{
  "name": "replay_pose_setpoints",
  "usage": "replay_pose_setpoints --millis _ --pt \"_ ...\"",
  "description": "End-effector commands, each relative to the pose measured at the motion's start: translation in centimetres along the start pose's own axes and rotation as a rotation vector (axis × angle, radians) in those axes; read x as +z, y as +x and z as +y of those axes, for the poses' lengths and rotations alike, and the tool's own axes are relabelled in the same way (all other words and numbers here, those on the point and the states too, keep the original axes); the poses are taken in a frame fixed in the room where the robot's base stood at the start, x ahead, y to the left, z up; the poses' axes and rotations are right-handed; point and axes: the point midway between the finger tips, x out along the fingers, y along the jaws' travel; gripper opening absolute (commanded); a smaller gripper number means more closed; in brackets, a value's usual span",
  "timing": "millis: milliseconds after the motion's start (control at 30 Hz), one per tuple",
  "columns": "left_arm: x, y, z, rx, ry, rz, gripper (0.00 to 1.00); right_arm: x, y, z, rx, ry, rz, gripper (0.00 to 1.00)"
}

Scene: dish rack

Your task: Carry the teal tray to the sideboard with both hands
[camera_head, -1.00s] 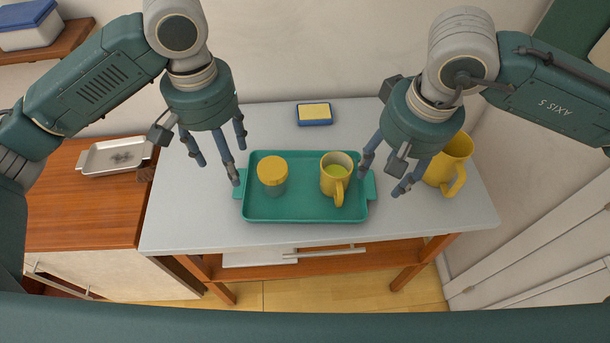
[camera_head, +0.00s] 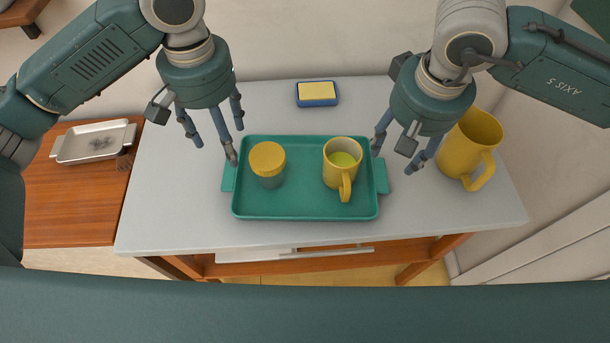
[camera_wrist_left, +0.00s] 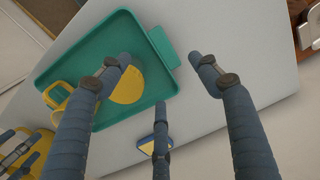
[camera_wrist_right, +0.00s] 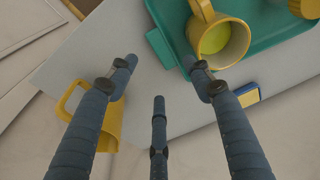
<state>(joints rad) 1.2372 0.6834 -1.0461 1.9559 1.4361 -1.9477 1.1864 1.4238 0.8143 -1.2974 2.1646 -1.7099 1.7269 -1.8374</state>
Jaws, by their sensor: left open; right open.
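The teal tray (camera_head: 305,207) lies flat on the grey table, with a tab handle at each short end. It holds a jar with a yellow lid (camera_head: 267,160) and a yellow mug with green contents (camera_head: 339,172). My left gripper (camera_head: 209,145) is open and empty above the tray's left end, near the left handle (camera_head: 229,177). My right gripper (camera_head: 396,158) is open and empty above the right handle (camera_head: 382,176), between the tray and the yellow pitcher. The left wrist view shows the tray (camera_wrist_left: 95,55) below the fingers; the right wrist view shows the tray's handle (camera_wrist_right: 160,48).
A yellow pitcher (camera_head: 468,150) stands right of the tray, close to my right gripper. A yellow and blue sponge (camera_head: 317,94) lies behind the tray. A wooden sideboard (camera_head: 70,205) at the left carries a metal tray (camera_head: 95,142), with bare wood in front of it.

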Motion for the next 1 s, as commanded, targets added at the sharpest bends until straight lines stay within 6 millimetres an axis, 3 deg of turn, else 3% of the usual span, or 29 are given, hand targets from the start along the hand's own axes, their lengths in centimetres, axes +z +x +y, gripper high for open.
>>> replay_pose_setpoints --millis 167,600,800,1000 --pt "0.0 1.3 0.0 -0.001 -0.001 -0.003 0.63 0.1 1.3 0.0 0.002 0.001 -0.004 0.51" --pt "0.1 8.7 -0.1 -0.001 -0.001 -0.003 0.63 0.1 8.7 0.0 0.001 0.001 -0.004 0.51" --pt "0.0 10.5 0.0 -0.001 0.0 -0.001 0.63 0.1 10.5 0.0 0.0 0.0 -0.002 0.51" --pt "0.0 10.9 0.0 0.0 0.0 -0.001 0.63 0.0 10.8 0.0 0.0 0.0 -0.001 0.51"
